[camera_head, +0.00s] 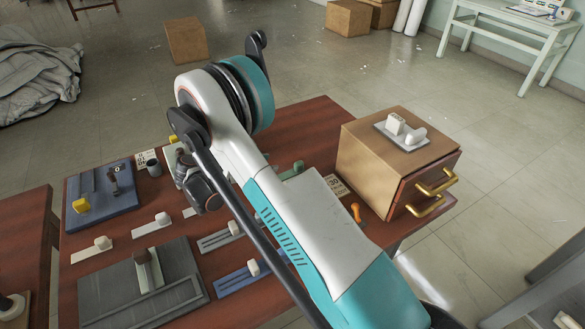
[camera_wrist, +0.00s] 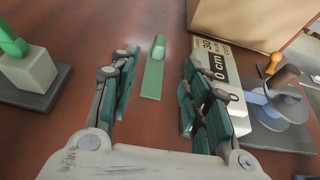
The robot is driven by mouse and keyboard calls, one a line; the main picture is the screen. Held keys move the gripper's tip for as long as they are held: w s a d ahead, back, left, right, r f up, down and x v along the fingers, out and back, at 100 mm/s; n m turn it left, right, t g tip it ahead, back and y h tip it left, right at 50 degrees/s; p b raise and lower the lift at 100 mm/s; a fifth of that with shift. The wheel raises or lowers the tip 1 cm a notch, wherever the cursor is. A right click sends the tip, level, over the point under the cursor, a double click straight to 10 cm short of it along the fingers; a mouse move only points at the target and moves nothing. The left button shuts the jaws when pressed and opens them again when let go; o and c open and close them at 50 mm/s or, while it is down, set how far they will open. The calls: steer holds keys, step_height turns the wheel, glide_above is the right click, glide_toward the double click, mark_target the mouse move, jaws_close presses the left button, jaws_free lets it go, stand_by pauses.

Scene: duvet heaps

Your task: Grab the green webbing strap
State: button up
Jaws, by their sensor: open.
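The green webbing strap (camera_wrist: 152,80) appears in the wrist view as a short, flat light-green strip with a raised end, lying on the reddish-brown table. In the head view its raised end (camera_head: 298,166) shows just beyond my arm, which hides part of the area. My gripper (camera_wrist: 160,62) is open, and nothing is between its fingers at their tips. In the wrist picture the strap lies in the gap between the two fingers, with table visible on both sides of it. The fingers do not appear to touch it.
A wooden box (camera_head: 385,165) with brass handles stands farther right. A grey block with a green handle (camera_wrist: 25,68) is at left. Several fixtures on plates cover the table's left side.

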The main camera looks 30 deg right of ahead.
steer(key=b+x, duration=0.2)
steer(key=x, duration=0.6)
steer(key=b+x, duration=0.2)
steer(key=x, duration=0.3)
steer(key=shift+f+b, duration=0.1)
steer(key=shift+b, duration=0.3)
steer(key=c, duration=1)
